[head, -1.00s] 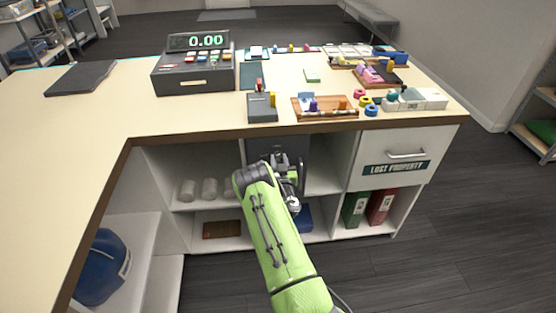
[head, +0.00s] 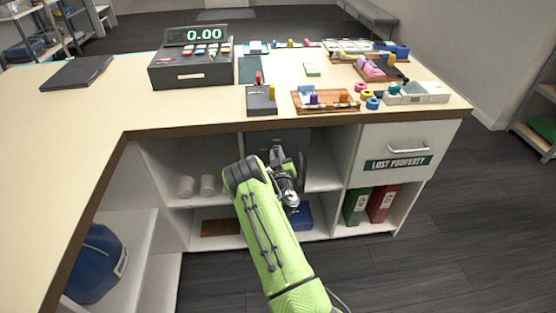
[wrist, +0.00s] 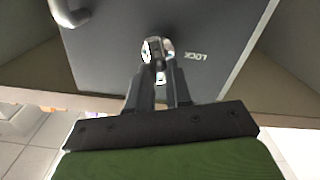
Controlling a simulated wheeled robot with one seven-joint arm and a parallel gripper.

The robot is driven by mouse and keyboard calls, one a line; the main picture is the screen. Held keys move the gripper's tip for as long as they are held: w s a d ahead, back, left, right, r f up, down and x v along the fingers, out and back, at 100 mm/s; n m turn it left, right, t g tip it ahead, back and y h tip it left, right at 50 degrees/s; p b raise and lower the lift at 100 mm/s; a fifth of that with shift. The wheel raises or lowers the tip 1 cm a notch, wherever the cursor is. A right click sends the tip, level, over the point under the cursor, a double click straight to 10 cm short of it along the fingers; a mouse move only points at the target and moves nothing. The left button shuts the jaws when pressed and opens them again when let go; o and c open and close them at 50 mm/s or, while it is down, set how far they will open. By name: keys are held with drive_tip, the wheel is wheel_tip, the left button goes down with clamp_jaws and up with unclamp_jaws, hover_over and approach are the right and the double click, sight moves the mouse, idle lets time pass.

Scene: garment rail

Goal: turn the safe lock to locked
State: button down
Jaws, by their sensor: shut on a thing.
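The dark grey safe (head: 292,143) stands in the middle bay under the counter, its front partly hidden by my arm in the head view. In the wrist view its grey door (wrist: 115,40) fills the top, with the word LOCK (wrist: 193,56) upside down. A shiny metal lock knob (wrist: 157,49) sits beside that word. My gripper (wrist: 158,75) is shut on the knob, fingers at its near side. The gripper also shows in front of the safe in the head view (head: 277,157). The lock's exact setting cannot be told.
A pale door handle (wrist: 70,14) is at the wrist view's upper left. The counter (head: 190,107) overhangs the safe. White rolls (head: 207,185) stand in the left bay. Right are the lost property drawer (head: 398,150) and binders (head: 380,204).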

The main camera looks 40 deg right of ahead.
drive_tip(key=shift+w+a+f+n+b, duration=0.15)
drive_tip(key=shift+n+b, duration=0.6)
drive_tip(key=shift+n, duration=1.6)
drive_tip(key=shift+w+a+f+n+b, duration=0.25)
drive_tip(key=shift+n+b, duration=0.55)
drive_tip(key=shift+n, duration=1.6)
drive_tip(key=shift+s+a+f+n+b, duration=0.2)
drive_tip(key=shift+n+b, duration=0.55)
drive_tip(key=shift+n, duration=1.6)
drive_tip(key=shift+w+d+f, duration=0.1)
drive_tip(key=shift+d, duration=0.05)
drive_tip(key=c, duration=1)
unclamp_jaws()
drive_tip(key=shift+c, duration=0.2)
